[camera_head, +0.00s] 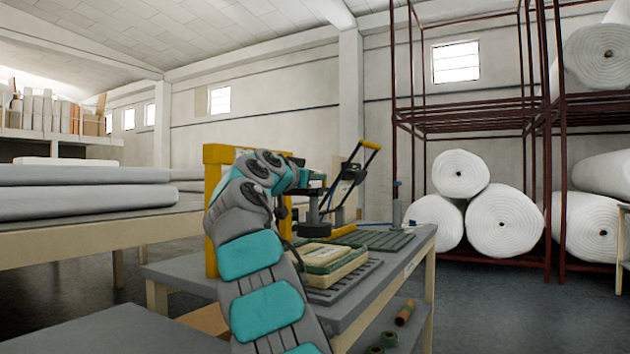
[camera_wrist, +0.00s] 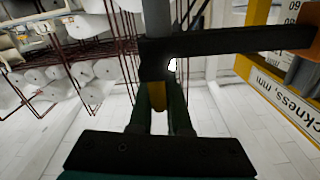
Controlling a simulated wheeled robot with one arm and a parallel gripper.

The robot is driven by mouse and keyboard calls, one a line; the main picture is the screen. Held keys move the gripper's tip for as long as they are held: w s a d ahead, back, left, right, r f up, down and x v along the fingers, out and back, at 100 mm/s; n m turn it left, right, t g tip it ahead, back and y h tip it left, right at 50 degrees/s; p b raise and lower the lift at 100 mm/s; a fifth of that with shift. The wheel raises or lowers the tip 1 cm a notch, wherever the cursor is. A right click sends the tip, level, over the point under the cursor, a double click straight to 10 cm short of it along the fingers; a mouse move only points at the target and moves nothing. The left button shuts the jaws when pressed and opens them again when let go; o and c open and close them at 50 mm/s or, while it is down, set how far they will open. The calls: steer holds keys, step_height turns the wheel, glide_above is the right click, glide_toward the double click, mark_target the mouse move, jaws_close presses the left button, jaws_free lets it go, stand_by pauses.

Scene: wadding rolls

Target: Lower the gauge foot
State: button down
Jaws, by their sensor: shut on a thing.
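The thickness gauge has a yellow frame (camera_head: 212,195) standing on the bench; its scale reading "thickness, mm" shows at the right of the wrist view (camera_wrist: 270,85). A dark round foot (camera_head: 313,229) hangs on a post, apparently above a stack of pads. My gripper (camera_head: 308,180) is beside the gauge, partly hidden by my arm. In the wrist view its dark green fingers (camera_wrist: 160,100) are shut on a narrow yellow handle (camera_wrist: 158,95), close to a black crossbar (camera_wrist: 235,42). How the handle joins the foot is unclear.
A table of grey slabs (camera_head: 80,200) is left.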

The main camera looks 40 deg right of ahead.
steer(key=c, duration=0.9)
jaws_free()
steer(key=shift+o, duration=0.2)
steer(key=shift+s+a, duration=0.1)
steer(key=b+v, duration=0.2)
steer(key=v, duration=0.5)
steer(key=shift+a, duration=0.25)
steer(key=shift+s, duration=0.1)
